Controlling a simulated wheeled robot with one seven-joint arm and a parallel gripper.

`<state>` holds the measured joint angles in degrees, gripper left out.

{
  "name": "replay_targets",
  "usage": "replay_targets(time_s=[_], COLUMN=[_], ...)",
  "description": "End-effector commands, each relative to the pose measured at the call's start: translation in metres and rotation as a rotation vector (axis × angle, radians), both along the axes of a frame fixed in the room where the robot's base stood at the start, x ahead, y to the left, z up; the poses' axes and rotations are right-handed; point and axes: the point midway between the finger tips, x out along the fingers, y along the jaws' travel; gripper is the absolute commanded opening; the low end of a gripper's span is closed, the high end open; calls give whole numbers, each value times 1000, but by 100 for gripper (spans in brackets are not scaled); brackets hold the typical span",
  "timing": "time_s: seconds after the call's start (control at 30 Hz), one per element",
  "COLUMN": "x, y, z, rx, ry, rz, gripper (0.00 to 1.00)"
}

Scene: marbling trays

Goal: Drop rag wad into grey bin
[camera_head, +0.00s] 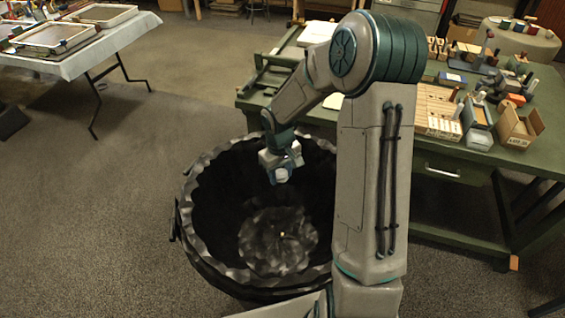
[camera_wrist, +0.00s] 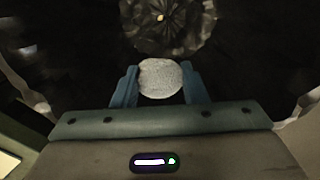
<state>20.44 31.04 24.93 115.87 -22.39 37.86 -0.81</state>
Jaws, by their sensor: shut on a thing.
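The rag wad (camera_wrist: 160,79) is a pale, rounded, textured lump between the two blue fingers of my gripper (camera_wrist: 161,88) in the wrist view. My gripper (camera_head: 281,176) is shut on it and hangs over the opening of the bin. The wad shows only as a small light patch in the head view. The bin (camera_head: 209,266) is round and wide, with a crinkled dark grey liner folded over its rim. Its bottom shows below the gripper, with a tiny yellowish speck on it. In the wrist view the liner (camera_wrist: 250,60) fills most of the background.
A green workbench (camera_head: 470,165) with boxes, blocks and tools stands right of the bin, close to its rim. A white-covered folding table (camera_head: 75,62) with framed trays stands at the far left. The grey floor left of the bin is clear.

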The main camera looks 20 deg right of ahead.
Motion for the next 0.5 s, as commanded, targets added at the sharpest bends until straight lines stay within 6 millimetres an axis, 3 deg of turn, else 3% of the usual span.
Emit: replay_targets(time_s=[0.03, 0.13, 0.5], x=[-3, -6, -9], y=[-1, -2, 3], z=[9, 7, -10], rx=[4, 9, 18], ry=[5, 4, 0], rz=[48, 134, 239], gripper=[18, 18, 18])
